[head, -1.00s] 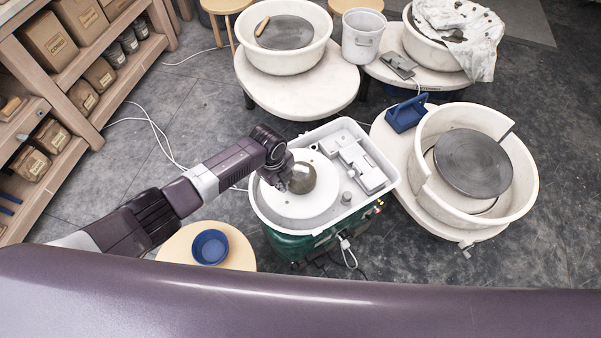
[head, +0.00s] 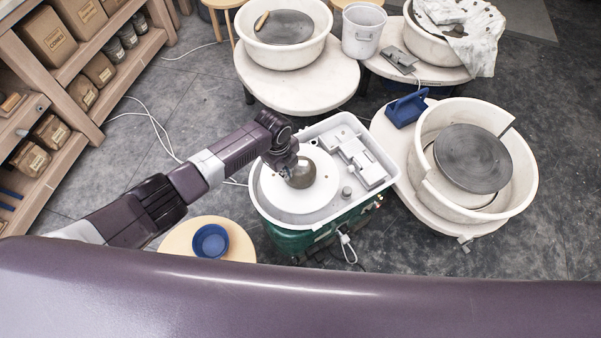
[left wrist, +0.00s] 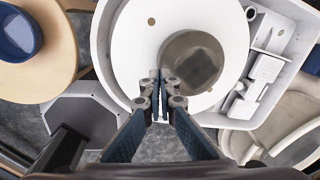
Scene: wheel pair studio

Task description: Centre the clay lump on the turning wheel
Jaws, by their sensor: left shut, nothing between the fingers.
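The clay lump (head: 306,176) is a rounded grey-brown mass on the white wheel disc (head: 290,203). It sits near the middle of the disc; in the left wrist view the lump (left wrist: 190,62) is a little off the centre of the disc (left wrist: 135,45). My left gripper (head: 291,166) is at the lump's upper left side in the head view and hides part of it. In the left wrist view the gripper's fingers (left wrist: 155,83) are closed together and empty, at the lump's edge. I cannot tell whether they touch it. My right gripper is out of view.
The wheel's splash pan (head: 252,192) surrounds the disc. A blue bowl (head: 210,241) stands on a round stool (head: 239,246) to the left. Another wheel with a white basin (head: 527,180) and a blue caddy (head: 405,110) are to the right. Shelves (head: 75,170) stand at far left.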

